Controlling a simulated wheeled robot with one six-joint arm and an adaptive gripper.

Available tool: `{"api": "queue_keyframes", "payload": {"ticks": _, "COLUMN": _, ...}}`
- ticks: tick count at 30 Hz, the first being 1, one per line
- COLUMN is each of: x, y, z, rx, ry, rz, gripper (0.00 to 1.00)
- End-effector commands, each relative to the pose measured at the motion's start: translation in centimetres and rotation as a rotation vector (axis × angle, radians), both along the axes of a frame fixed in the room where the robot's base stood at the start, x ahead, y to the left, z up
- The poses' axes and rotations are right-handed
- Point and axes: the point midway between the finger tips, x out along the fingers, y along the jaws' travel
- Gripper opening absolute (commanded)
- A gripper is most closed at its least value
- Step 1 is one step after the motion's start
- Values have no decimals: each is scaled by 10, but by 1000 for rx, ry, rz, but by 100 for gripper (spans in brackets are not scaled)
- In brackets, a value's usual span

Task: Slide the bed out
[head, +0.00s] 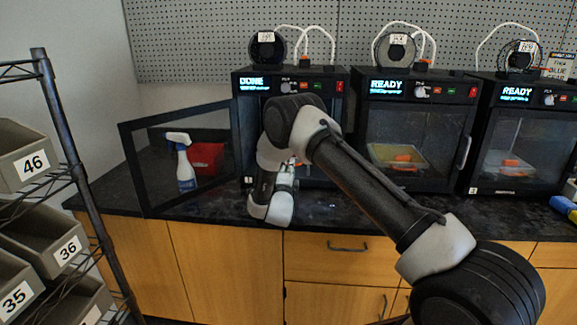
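The left printer (308,80) shows DONE on its display. Its glass door (131,157) is swung wide open to the left. My arm covers most of this printer's opening, so its bed cannot be made out. My gripper (288,172) is at the opening, largely hidden behind my wrist; its fingers cannot be seen clearly. A small orange patch (294,161) shows beside it, too covered to identify.
Two printers marked READY, the middle one (415,90) and the right one (515,98), have closed doors. A spray bottle (186,168) and a red box (207,158) show through the open door's glass. A rack (70,165) with numbered bins stands at left. Dark counter (340,211) is clear in front.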

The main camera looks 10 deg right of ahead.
Motion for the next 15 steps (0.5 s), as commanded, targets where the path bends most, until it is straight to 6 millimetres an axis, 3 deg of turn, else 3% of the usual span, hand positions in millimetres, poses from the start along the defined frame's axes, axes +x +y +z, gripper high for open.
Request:
{"api": "queue_keyframes", "payload": {"ticks": 6, "x": 20, "y": -7, "z": 4, "rx": 0, "ry": 0, "rz": -1, "gripper": 30}}
{"api": "queue_keyframes", "payload": {"ticks": 14, "x": 22, "y": -7, "z": 4, "rx": -1, "ry": 1, "rz": 1, "gripper": 30}}
{"api": "queue_keyframes", "payload": {"ticks": 15, "x": 22, "y": -7, "z": 4, "rx": -1, "ry": 1, "rz": 1, "gripper": 26}}
